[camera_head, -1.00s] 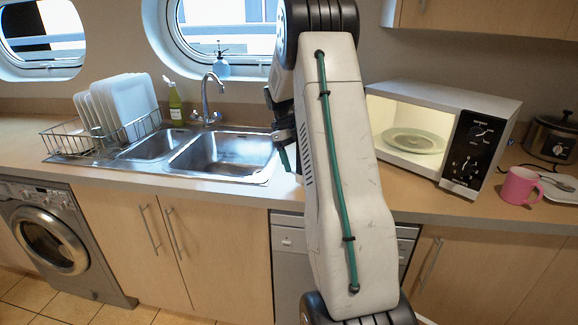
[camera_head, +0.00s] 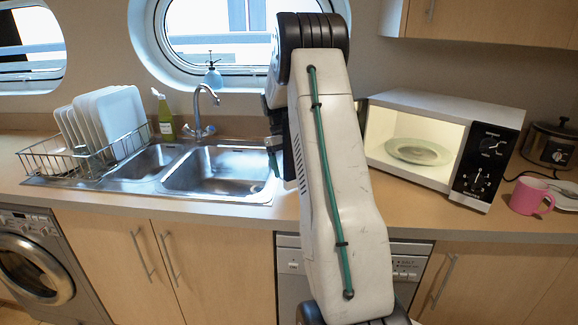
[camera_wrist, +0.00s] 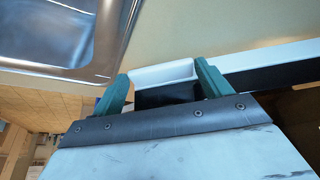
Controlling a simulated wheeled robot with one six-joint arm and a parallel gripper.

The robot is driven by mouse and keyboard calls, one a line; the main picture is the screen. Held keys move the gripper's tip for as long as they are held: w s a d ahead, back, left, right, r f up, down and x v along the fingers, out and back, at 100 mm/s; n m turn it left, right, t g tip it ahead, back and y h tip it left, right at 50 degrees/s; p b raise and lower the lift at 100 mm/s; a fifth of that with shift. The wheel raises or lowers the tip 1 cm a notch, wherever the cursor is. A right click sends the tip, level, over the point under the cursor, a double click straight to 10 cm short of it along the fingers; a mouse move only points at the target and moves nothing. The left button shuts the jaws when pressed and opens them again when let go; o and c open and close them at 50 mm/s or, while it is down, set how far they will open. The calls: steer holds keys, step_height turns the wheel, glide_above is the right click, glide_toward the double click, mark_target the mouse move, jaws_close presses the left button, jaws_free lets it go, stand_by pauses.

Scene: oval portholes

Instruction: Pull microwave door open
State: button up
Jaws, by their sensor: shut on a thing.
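The white microwave (camera_head: 446,103) stands on the counter at the right, with its lit cavity open to view and a plate (camera_head: 419,151) inside. Its door is swung open; my arm hides most or all of it in the head view. In the wrist view, the white handle (camera_wrist: 164,73) lies between my gripper's teal fingers (camera_wrist: 163,84), which are shut on it. The door's white and black edge (camera_wrist: 272,58) runs off to the right there. In the head view my gripper (camera_head: 273,157) shows only partly, beside the arm near the sink's right side.
The steel sink (camera_head: 222,172) lies left of my gripper, with a dish rack (camera_head: 90,155) and a green bottle (camera_head: 166,118) beyond. A pink mug (camera_head: 529,196) and a slow cooker (camera_head: 548,145) stand right of the microwave. Cupboards and appliances fill the counter front.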

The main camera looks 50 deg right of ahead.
steer(key=o, duration=1.4)
steer(key=shift+d, duration=0.1)
steer(key=v, duration=0.7)
steer(key=shift+w+r, duration=0.15)
steer(key=shift+r, duration=0.25)
